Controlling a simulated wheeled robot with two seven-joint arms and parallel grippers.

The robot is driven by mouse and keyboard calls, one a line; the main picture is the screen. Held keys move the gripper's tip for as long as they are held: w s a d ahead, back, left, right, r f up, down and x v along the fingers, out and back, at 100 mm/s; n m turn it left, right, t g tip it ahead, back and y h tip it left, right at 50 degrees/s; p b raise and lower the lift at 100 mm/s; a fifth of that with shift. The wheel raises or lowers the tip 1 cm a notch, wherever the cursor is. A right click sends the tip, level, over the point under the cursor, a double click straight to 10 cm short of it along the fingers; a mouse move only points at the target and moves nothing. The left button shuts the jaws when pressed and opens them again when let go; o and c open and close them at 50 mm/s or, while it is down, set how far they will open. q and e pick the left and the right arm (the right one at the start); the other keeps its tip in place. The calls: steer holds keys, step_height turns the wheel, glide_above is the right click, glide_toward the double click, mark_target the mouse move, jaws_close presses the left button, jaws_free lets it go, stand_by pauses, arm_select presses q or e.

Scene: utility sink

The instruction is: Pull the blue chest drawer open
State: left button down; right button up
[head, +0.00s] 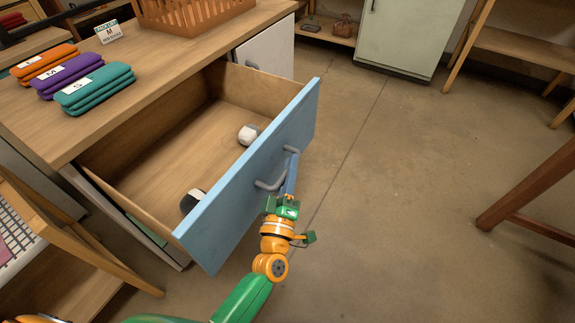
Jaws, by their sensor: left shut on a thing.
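The blue chest drawer (248,179) stands pulled well out of the wooden-topped chest in the head view. Its wooden inside shows, with a small white item (248,134) near the front right and a white and dark item (192,201) near the front left. A grey bar handle (270,185) is on the blue front. My left gripper (291,178) is at the handle, shut on it; its fingers partly hide the handle's middle. My right gripper is not in view.
On the chest top (160,75) lie folded orange, purple and teal cloths (95,88), a small sign (108,32) and an orange basket (190,12). A wooden rack stands at lower left. The floor (400,180) to the right is open, with a brown table leg (530,185) at far right.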

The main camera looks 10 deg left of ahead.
arm_select(q)
steer(key=c, duration=0.8)
jaws_free()
steer(key=shift+c, duration=0.2)
steer(key=v, duration=0.7)
